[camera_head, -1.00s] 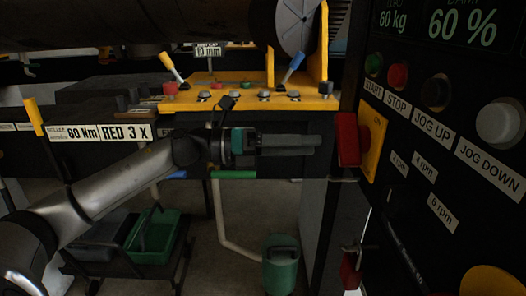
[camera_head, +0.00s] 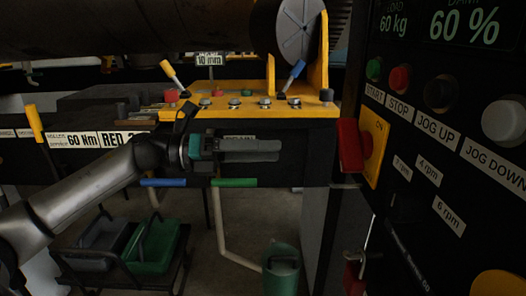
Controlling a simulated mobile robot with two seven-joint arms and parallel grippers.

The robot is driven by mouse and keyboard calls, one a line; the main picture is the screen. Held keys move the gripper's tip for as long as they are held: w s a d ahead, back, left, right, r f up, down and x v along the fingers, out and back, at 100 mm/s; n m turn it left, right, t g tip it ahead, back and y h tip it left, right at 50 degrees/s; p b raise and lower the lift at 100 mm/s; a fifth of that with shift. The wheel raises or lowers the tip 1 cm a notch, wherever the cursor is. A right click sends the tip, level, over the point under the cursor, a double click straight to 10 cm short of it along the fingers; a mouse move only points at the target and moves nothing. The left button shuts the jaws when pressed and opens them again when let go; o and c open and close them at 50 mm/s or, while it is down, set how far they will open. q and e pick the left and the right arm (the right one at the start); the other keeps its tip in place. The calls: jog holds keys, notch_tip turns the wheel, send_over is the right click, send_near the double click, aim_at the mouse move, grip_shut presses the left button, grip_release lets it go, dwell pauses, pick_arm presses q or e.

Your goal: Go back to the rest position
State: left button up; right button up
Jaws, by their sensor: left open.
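My left gripper (camera_head: 250,150) reaches in from the left on its grey arm. Its dark fingers point right, and it is open with nothing seen between the fingers. It hangs in front of the dark front of the yellow-topped bench (camera_head: 225,113), apart from the control panel on the right. My right gripper is not in view.
The control panel has a red and yellow switch (camera_head: 374,150) and a STOP button (camera_head: 399,78). The bench carries a yellow-handled lever (camera_head: 168,69) and a blue-handled lever (camera_head: 298,69). A green can (camera_head: 281,268) and a green crate (camera_head: 158,249) are below.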

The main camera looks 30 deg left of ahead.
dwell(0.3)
